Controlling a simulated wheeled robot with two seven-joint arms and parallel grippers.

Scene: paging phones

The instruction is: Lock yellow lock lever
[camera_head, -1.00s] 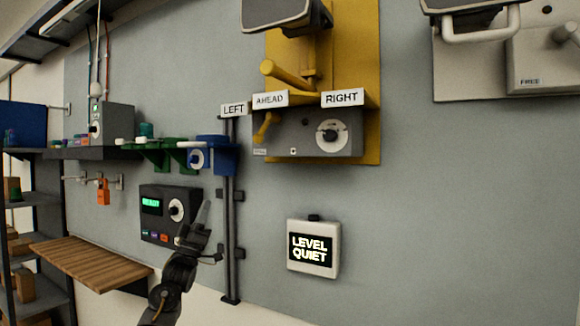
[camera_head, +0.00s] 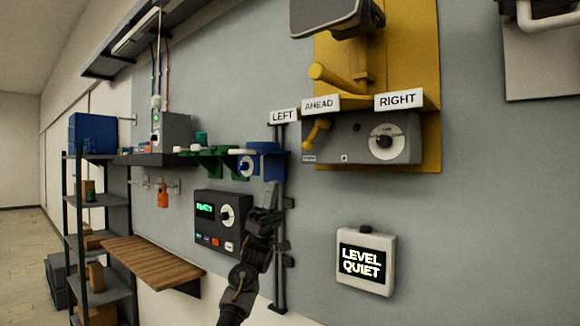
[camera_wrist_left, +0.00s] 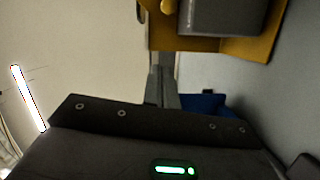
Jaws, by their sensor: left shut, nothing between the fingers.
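A small yellow lever (camera_head: 317,131) with a round knob sits tilted at the left end of the grey box (camera_head: 345,143) on the yellow wall panel (camera_head: 428,60). A larger yellow handle (camera_head: 335,78) sticks out above the AHEAD label. My left gripper (camera_head: 276,190) is below and left of the small lever, apart from it, in front of the dark vertical rail. Its shut, empty fingers show in the left wrist view (camera_wrist_left: 163,88); the yellow panel (camera_wrist_left: 200,44) and a grey box (camera_wrist_left: 222,17) are beyond them. My right gripper is in neither view.
A grey box with a green display (camera_head: 222,222) is left of my left arm. Blue (camera_head: 268,162) and green (camera_head: 215,162) brackets jut from the wall near my left gripper. A LEVEL QUIET sign (camera_head: 364,262) hangs at lower right. The wall between sign and yellow panel is clear.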

